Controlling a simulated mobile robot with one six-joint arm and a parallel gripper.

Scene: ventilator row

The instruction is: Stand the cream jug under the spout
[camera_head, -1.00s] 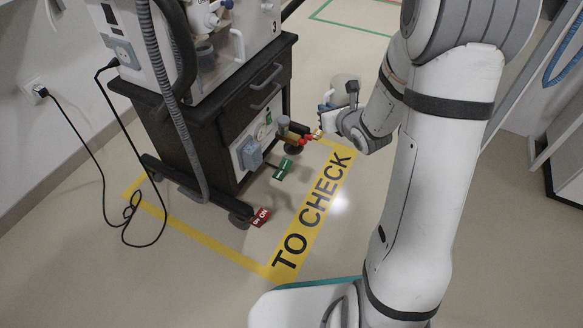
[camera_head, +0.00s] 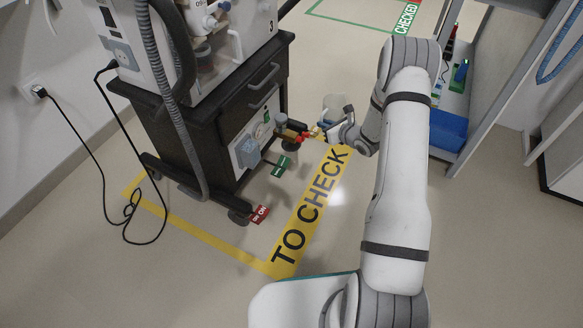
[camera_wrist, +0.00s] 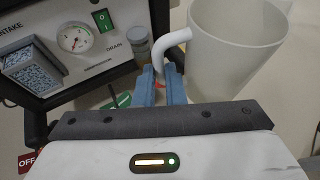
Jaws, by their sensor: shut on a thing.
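The cream jug (camera_wrist: 235,45) is at the upper right of the wrist view, its open rim facing up in the picture. Its curved handle (camera_wrist: 168,45) runs down between the two blue fingers of my gripper (camera_wrist: 164,88), which is shut on it. In the head view the jug (camera_head: 334,103) shows small and pale beside my gripper (camera_head: 330,128), held above the floor just right of the cart. A brass and red tap (camera_head: 303,136), likely the spout, sticks out at the cart's lower right, close to my gripper. The gap between jug and tap is unclear.
The black ventilator cart (camera_head: 222,110) stands left, with a pressure gauge (camera_wrist: 75,38) and grey-blue filter block (camera_wrist: 33,75) on its front. Red (camera_head: 260,214) and green (camera_head: 282,166) tags sit near its feet. A shelf with a blue bin (camera_head: 447,130) is at right. Floor between is clear.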

